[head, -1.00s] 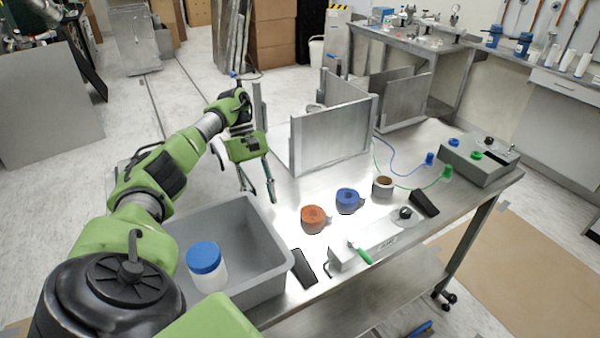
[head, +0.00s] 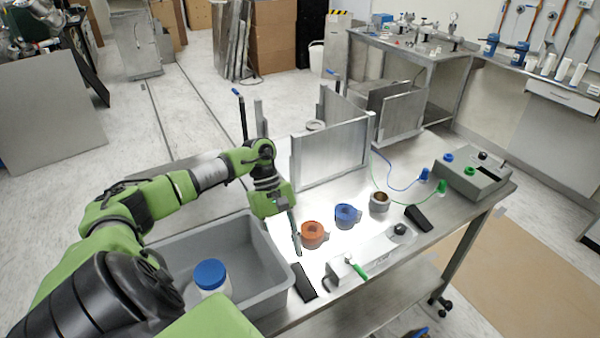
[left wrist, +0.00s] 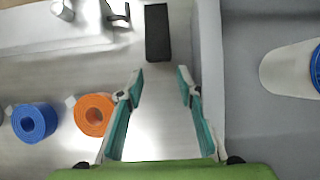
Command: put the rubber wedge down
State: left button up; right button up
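A black wedge-like block (head: 303,282) lies on the steel table beside the grey bin. It also shows in the left wrist view (left wrist: 157,32), just beyond the fingertips. A second black wedge-shaped piece (head: 418,218) lies farther right on the table. I cannot tell which is the rubber wedge of the task. My left gripper (head: 297,248) is above the table, between the bin and the orange roll. In the left wrist view the left gripper (left wrist: 160,74) has its fingers apart with nothing between them. My right gripper is not in view.
The grey bin (head: 268,294) holds a blue-lidded jar (head: 210,276). A metal plate device with a green-handled tool (head: 357,269) lies in front. Upright metal panels (head: 330,153) stand behind.

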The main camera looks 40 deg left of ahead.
aim_at(301, 279)
pick_arm(q)
jog(key=shift+s+d, duration=0.25)
jog(key=shift+d, duration=0.6)
jog(key=d+p, duration=0.1)
jog(key=d, duration=0.1)
jog(key=s+d+p, duration=0.1)
jog(key=d+p, duration=0.1)
jog(key=shift+s+r, duration=0.1)
jog(key=shift+r, duration=0.1)
jog(key=shift+s+d+f+p, duration=0.1)
jog(key=shift+d+f+p, duration=0.15)
jog(key=shift+d+p, duration=0.1)
jog(key=shift+d+f, duration=0.1)
jog(key=shift+f, duration=0.45)
jog(key=c, duration=0.9)
